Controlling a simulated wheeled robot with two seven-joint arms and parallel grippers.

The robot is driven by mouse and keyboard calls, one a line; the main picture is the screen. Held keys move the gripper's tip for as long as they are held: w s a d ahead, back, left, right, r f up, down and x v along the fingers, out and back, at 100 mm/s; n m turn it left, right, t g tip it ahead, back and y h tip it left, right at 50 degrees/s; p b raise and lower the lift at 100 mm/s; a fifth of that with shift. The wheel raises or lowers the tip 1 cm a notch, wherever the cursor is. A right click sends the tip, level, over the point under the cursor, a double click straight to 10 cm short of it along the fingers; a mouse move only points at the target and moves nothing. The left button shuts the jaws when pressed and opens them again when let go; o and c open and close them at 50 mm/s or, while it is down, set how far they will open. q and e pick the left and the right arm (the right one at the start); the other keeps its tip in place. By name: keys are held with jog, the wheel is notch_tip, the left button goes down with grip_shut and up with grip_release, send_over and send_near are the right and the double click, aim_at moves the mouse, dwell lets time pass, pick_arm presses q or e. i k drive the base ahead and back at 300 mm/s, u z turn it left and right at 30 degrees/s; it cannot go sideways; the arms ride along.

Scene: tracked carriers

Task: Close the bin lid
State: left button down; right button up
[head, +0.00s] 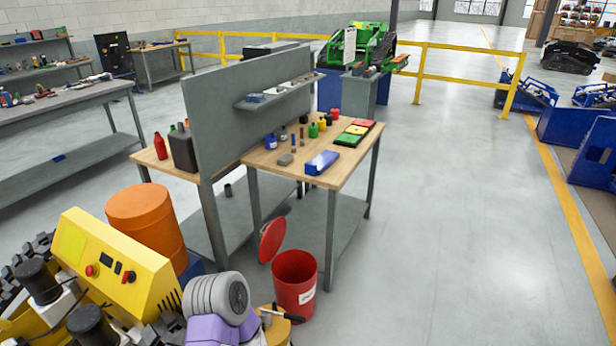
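A red bin (306,299) with a white label stands on the floor at the near end of the workbench, its top open. Its round red lid (272,240) stands steeply tilted up at the bin's back left edge, with its lower edge close to the rim. I cannot tell how the two are joined.
A wooden-topped workbench (343,166) with a grey divider (225,115) stands just behind the bin. A yellow control box (120,268) and an orange drum (147,218) are to the left. The floor (440,240) to the right is clear.

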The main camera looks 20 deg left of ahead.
aim_at(271, 241)
jog(key=i, duration=2.4)
jog(key=u, duration=0.7)
